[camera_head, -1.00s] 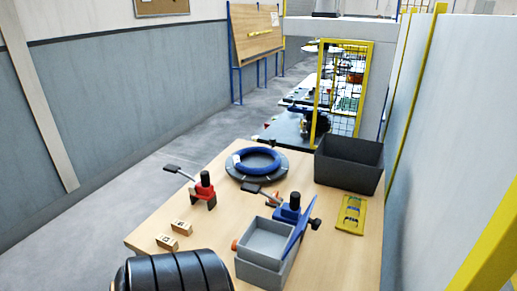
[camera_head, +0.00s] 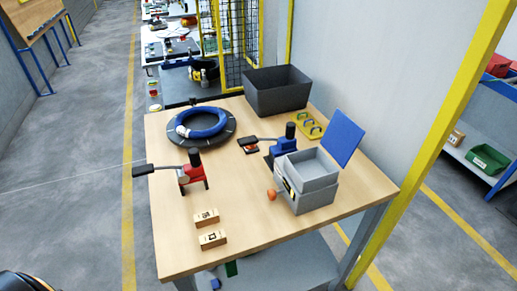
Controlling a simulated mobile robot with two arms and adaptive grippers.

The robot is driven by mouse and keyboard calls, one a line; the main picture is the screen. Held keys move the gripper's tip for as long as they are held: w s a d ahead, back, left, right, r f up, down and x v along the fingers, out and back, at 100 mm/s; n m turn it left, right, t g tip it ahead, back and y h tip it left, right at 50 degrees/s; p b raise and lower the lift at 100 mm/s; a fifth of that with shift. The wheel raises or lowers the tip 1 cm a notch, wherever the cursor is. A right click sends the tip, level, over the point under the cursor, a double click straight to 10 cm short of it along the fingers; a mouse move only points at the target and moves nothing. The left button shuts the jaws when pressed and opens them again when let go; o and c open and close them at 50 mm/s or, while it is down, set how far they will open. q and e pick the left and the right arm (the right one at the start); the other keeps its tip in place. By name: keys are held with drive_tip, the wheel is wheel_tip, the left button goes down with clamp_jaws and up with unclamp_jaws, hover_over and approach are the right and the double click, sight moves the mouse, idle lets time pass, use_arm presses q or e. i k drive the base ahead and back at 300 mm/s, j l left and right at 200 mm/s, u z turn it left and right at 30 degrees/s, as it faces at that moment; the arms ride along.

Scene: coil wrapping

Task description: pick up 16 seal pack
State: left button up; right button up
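Two small wooden-coloured blocks with dark number labels lie on the wooden table near its front left. The far block (camera_head: 206,217) seems to read 15 or 16. The near block (camera_head: 212,240) seems to read 12 or 13. The digits are too small to be sure, so I cannot tell for certain which is the 16 seal pack. The two blocks lie close together. Neither of my grippers shows in the head view.
The wooden table (camera_head: 168,240) also holds a red-and-black clamp tool (camera_head: 191,173), a blue tool (camera_head: 283,148), a grey bin (camera_head: 308,190), a blue coil (camera_head: 203,122) on a dark round plate, and a black crate (camera_head: 277,92). The table is clear around the blocks.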

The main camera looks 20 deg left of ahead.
sight(202, 219)
drive_tip(key=k+j, duration=0.3)
drive_tip(key=j, duration=0.2)
drive_tip(key=k+j, duration=0.35)
drive_tip(key=i+j+z, duration=0.05)
drive_tip(key=j, duration=0.1)
